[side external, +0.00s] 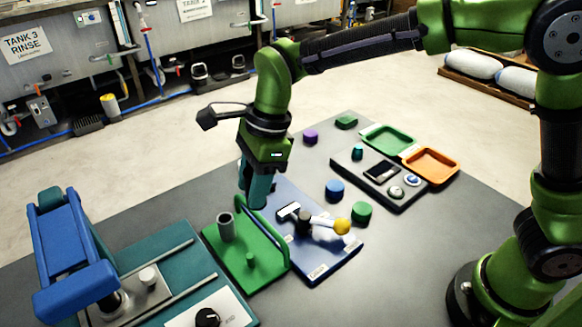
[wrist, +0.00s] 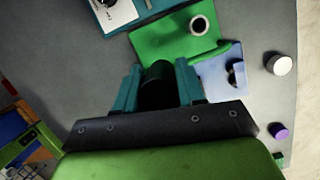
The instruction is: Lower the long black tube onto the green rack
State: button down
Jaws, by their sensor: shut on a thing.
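My gripper (side external: 257,204) points down above the far edge of the green rack (side external: 238,272), with teal fingers. In the wrist view my gripper (wrist: 158,90) is shut on the long black tube (wrist: 157,74), a dark cylinder between the fingers. In the side view I cannot make the held tube out; the fingers seem to hide it. The rack also shows in the wrist view (wrist: 160,42), ahead of the fingers. A grey hollow tube (side external: 226,229) stands upright on it, beside a short green peg (side external: 250,260) and a raised green bar.
A blue board (side external: 318,272) with a black piece and a yellow knob (side external: 341,227) lies right of the rack. A blue machine (side external: 68,255) stands at left. Blue (side external: 335,190) and green (side external: 361,212) cylinders and green (side external: 388,140) and orange (side external: 431,166) trays lie farther right.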

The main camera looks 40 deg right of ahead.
jog(key=shift+n, duration=0.8)
jog(key=shift+s+a+x, duration=0.1)
jog(key=shift+s+x, duration=0.15)
jog(key=shift+x, duration=1.55)
jog(key=shift+s+a+x, duration=0.1)
jog(key=shift+s+x, duration=0.1)
jog(key=shift+x, duration=1.6)
jog(key=shift+s+a+x, duration=0.1)
jog(key=shift+s+x, duration=0.15)
jog(key=shift+x, duration=1.55)
jog(key=shift+d+f, duration=0.1)
jog(key=shift+f, duration=1.95)
jog(key=shift+c, duration=0.6)
grip_release()
notch_tip(320, 180, up, 8)
